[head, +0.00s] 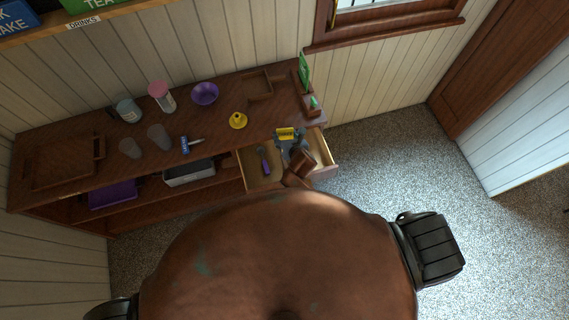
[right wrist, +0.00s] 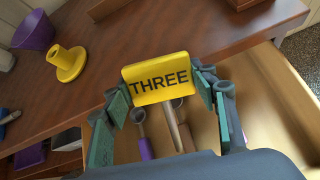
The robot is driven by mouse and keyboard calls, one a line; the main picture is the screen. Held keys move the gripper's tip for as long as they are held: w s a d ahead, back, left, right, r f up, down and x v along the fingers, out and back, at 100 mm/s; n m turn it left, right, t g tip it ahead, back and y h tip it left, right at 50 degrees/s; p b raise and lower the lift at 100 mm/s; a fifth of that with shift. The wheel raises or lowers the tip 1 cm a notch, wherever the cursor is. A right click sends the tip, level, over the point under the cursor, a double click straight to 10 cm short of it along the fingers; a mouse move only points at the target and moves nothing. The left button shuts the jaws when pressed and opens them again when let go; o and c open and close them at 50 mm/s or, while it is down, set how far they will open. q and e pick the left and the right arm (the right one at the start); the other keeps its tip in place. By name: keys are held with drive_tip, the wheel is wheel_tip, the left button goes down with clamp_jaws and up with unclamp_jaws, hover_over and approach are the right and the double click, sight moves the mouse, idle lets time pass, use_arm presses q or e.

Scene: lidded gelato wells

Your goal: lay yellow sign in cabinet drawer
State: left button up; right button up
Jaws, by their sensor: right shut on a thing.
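In the right wrist view the gripper's green-padded fingers (right wrist: 162,98) stand on both sides of the sign. The drawer (right wrist: 262,110) is pulled out and holds a purple-handled utensil (head: 264,165); a second utensil head shows beside it in the wrist view. My left gripper is not visible.
The wooden counter (head: 85,140) bears a yellow funnel-like piece (head: 238,121), a purple bowl (head: 205,93), a pink-lidded jar (head: 162,97), clear cups and a green sign (head: 305,72) at its right end. A grey bin (head: 189,174) sits on the shelf below. The floor at right is clear.

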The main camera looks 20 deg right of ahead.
drive_tip(key=o, duration=1.3)
drive_tip(key=shift+o, duration=0.2)
drive_tip(key=v, duration=1.2)
